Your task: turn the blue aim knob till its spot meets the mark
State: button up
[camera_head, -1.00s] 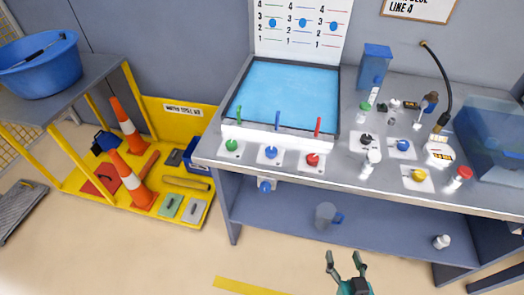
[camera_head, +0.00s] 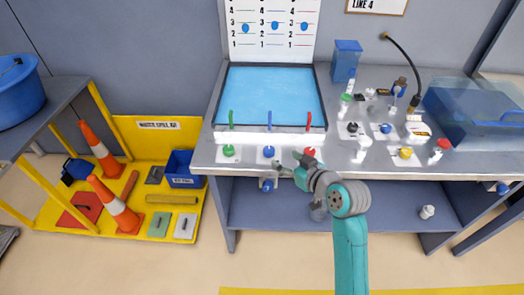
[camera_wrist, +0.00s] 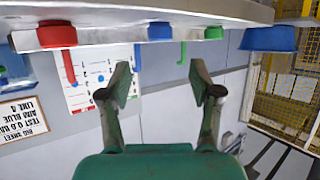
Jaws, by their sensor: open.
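The blue aim knob (camera_head: 269,152) sits on a white plate at the bench front, between the green knob (camera_head: 228,151) and the red knob (camera_head: 309,152). In the wrist view the blue knob (camera_wrist: 160,31) is at top centre. The wall board (camera_head: 270,30) has three numbered columns, each with a blue spot; the middle spot (camera_head: 275,25) is near the 3. The exact mark is too small to tell. My gripper (camera_head: 292,161) is open and empty at the bench's front edge, just right of the blue knob, apart from it as far as I can tell.
A blue-surfaced tray (camera_head: 272,95) with coloured rods stands behind the knobs. The red knob is close to my gripper. More knobs and bottles stand to the right on the bench. A spill-kit stand (camera_head: 150,190) is at left.

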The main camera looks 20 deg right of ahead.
aim_at(271, 151)
jog(key=x, duration=1)
jog(key=shift+w, duration=0.2)
jog(key=shift+c, duration=0.2)
jog(key=c, duration=1.1)
